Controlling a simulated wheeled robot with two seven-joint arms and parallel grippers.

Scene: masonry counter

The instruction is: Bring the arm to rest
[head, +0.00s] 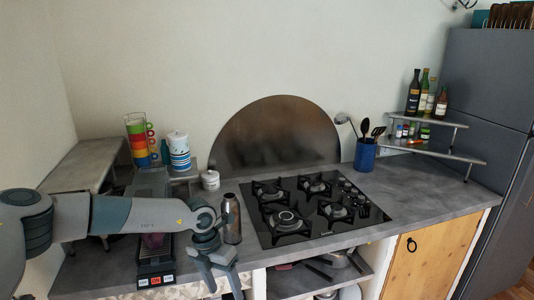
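My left arm comes in from the left above the counter (415,190). My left gripper (224,284) points down at the counter's front edge, left of the stove. Its two fingers are spread apart and nothing shows between them. A metal flask (232,220) stands upright just beyond it, close to the wrist in the picture. Whether they touch cannot be told. My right gripper is out of view. My arm hides part of the counter's left side.
A gas hob (310,206) fills the middle. Stacked cups (140,142), a white-and-blue canister (179,152), a blue utensil holder (365,155) and a bottle shelf (428,122) stand behind. The right counter is clear.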

